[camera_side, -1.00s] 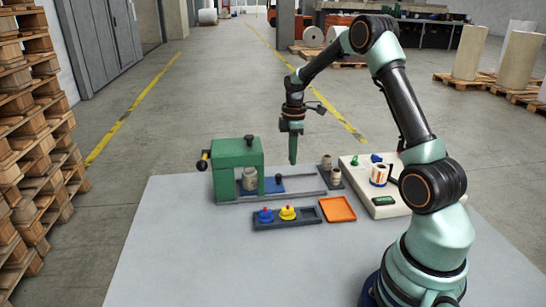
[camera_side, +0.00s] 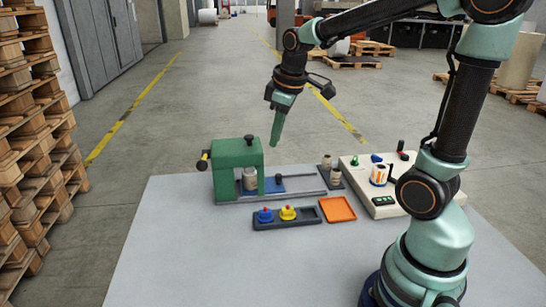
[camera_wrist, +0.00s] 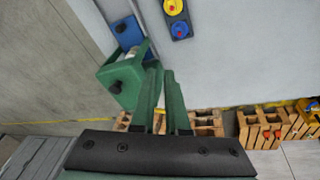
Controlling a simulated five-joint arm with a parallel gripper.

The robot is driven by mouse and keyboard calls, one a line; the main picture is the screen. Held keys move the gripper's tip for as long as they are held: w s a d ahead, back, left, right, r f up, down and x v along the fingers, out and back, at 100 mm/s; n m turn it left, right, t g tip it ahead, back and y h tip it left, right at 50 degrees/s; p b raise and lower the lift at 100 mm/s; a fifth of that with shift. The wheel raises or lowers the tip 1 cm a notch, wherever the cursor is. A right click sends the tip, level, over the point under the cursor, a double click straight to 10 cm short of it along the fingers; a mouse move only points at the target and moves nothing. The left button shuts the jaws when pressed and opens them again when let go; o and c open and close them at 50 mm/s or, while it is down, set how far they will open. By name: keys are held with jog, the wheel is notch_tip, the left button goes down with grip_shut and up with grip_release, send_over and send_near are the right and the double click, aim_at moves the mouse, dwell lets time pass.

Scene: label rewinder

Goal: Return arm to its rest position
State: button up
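My gripper (camera_side: 275,142) hangs tilted above and to the right of the green press (camera_side: 237,152), apart from everything on the table. In the wrist view my gripper (camera_wrist: 161,70) shows two green fingers with a gap between them and nothing held. The arm is raised and bent, its upper part reaching beyond the top edge of the side view.
The grey table (camera_side: 170,250) holds a dark tray (camera_side: 314,224) with blue and yellow knobbed pieces, an orange tray (camera_side: 337,209), and a cream machine (camera_side: 388,208) with a label roll (camera_side: 378,174). Small rolls (camera_side: 335,176) stand between. Pallets (camera_side: 35,150) are stacked left.

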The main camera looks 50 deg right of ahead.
jog(key=s+a+r+m+t, duration=0.1)
jog(key=s+a+m+t, duration=0.1)
jog(key=s+a, duration=0.6)
jog(key=shift+r+m+y, duration=0.3)
jog(key=shift+m, duration=0.6)
